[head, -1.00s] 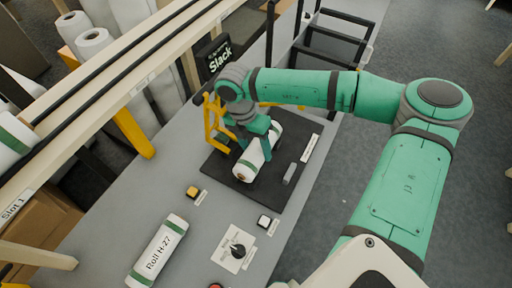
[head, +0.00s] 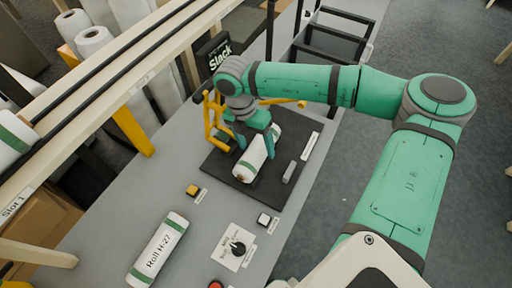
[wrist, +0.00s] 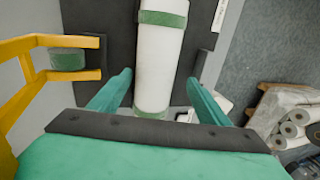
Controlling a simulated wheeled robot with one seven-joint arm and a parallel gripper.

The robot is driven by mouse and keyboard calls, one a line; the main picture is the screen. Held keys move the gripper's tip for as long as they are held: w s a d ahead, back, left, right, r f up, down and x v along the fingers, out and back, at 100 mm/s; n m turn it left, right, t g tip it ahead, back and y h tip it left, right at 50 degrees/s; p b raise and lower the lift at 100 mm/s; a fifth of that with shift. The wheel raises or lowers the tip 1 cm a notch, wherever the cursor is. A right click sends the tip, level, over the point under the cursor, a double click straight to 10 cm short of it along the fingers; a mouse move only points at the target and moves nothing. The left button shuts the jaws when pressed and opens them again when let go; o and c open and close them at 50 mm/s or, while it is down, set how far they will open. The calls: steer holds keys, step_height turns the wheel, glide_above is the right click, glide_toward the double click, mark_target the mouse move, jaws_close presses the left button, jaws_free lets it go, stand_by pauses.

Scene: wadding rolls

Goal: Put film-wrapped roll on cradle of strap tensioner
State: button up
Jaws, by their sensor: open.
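A white film-wrapped roll with green bands (head: 256,154) lies on the black plate of the strap tensioner (head: 218,168), beside its yellow frame (head: 213,122). My gripper (head: 253,149) is open just above the roll. In the wrist view the roll (wrist: 160,60) runs between my two spread fingers (wrist: 158,92), with a gap on each side. The yellow frame (wrist: 22,88) shows at the left there. I cannot tell from these views whether the roll sits fully in a cradle.
Another roll, labelled Roll H-27 (head: 158,250), lies on the grey bench. A yellow button (head: 193,190), a white button (head: 264,219) and a dial panel (head: 233,246) are on the bench. A black sign reading Slack (head: 217,56) stands behind the tensioner. A wooden rack runs along the left.

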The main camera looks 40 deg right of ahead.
steer(key=v, duration=1.1)
steer(key=shift+w+r, duration=0.1)
steer(key=shift+r, duration=0.05)
